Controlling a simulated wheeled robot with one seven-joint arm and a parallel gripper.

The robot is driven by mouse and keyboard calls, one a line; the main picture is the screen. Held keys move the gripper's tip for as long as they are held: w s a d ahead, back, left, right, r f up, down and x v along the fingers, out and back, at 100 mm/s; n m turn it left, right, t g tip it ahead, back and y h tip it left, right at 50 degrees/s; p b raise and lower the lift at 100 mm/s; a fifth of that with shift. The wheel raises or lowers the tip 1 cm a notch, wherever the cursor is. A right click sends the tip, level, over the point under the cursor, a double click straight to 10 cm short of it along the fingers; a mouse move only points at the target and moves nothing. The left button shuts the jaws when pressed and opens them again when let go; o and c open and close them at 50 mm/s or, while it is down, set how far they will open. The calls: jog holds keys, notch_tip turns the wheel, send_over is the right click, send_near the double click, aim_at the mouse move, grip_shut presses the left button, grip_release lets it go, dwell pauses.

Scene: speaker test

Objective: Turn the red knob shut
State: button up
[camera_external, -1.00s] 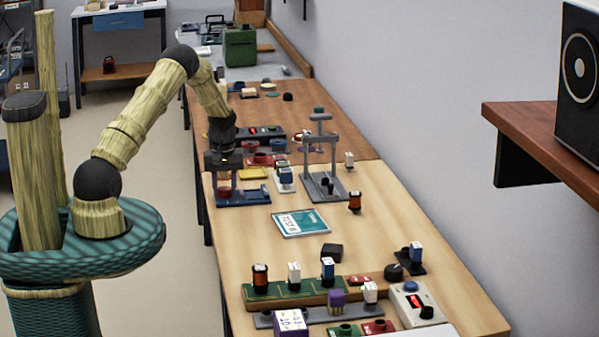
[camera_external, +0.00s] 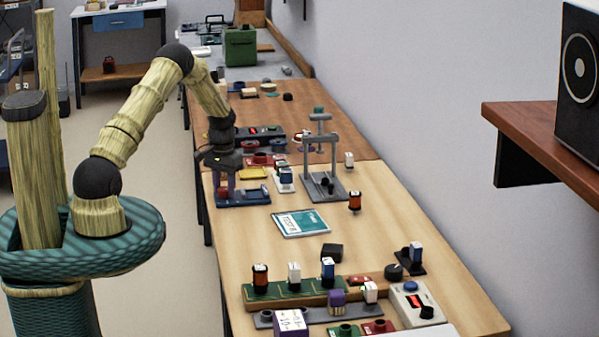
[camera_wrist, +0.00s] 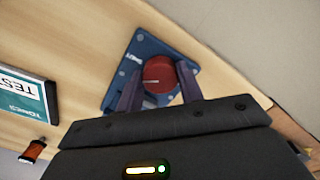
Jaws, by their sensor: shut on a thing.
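The red knob (camera_wrist: 160,74) is round, with a pale pointer line that runs towards the left in the wrist view. It sits on a blue plate (camera_wrist: 150,48) with small white lettering too small to read surely. The blue plate also shows in the external view (camera_external: 246,198), near the table's left edge. My gripper (camera_wrist: 159,82) has its two purple fingers on either side of the knob and is shut on it.
A grey stand (camera_external: 323,188) stands to the right of the plate. A yellow block (camera_external: 252,173) and small modules lie close behind. A teal-and-white booklet (camera_external: 300,223) lies in front, with bare table around it. Several modules crowd the near end.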

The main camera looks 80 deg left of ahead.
aim_at(224, 188)
jog(key=shift+r, duration=0.1)
dwell(0.3)
jog(key=o, duration=1)
notch_tip(224, 188, up, 17)
jog(key=shift+r+b, duration=0.15)
jog(key=shift+b, duration=0.25)
